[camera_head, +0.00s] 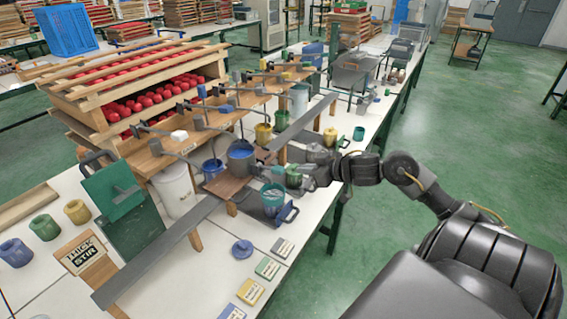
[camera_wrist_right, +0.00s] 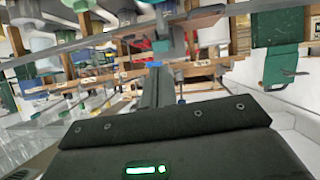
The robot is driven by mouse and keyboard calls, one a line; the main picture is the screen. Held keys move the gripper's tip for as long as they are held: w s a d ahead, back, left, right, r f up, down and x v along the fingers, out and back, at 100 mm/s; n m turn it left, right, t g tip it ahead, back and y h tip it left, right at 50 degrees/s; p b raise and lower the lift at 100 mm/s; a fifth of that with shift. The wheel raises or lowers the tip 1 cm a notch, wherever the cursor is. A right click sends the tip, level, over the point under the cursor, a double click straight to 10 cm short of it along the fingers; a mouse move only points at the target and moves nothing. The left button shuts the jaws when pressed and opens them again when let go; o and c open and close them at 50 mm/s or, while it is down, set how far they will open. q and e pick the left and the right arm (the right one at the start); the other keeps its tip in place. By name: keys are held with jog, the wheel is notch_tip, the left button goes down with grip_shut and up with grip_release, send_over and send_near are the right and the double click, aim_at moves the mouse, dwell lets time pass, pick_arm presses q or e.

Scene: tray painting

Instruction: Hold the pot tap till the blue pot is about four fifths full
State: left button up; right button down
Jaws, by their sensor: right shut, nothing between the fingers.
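A blue pot (camera_head: 241,160) stands upright on a small wooden stand (camera_head: 228,187) in front of the tap rack, with blue inside its mouth. Its exact fill level is too small to read. A second blue pot (camera_head: 213,169) sits just left of it. Several grey taps with long levers run along the rack; one carries a blue tag (camera_head: 202,91). My right gripper (camera_head: 268,157) is just right of the blue pot, its fingers partly lost among the clutter. The wrist view shows its dark fingers (camera_wrist_right: 155,72) together and empty. Which tap they touch, if any, is unclear. My left gripper is out of view.
A yellow pot (camera_head: 263,135) is behind the gripper. A long grey rail (camera_head: 155,255) crosses the table's front left. Colour cards (camera_head: 267,268) and a blue lid (camera_head: 242,249) lie on the white tabletop.

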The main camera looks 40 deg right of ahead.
notch_tip(320, 180, up, 6)
jog(key=y, duration=0.1)
jog(key=shift+d+r, duration=0.25)
jog(key=shift+d, duration=0.1)
jog(key=shift+w, duration=0.2)
jog(key=p, duration=0.3)
send_over(283, 171)
jog(key=w, duration=0.1)
notch_tip(283, 171, down, 4)
jog(key=shift+w+a+f, duration=0.1)
jog(key=shift+f, duration=0.05)
jog(key=f, duration=0.2)
jog(key=shift+s+f, duration=0.35)
jog(key=shift+s, duration=0.05)
jog(key=shift+s+d+f, duration=0.25)
jog(key=shift+f, duration=0.4)
jog(key=shift+w, duration=0.1)
jog(key=shift+f, duration=0.1)
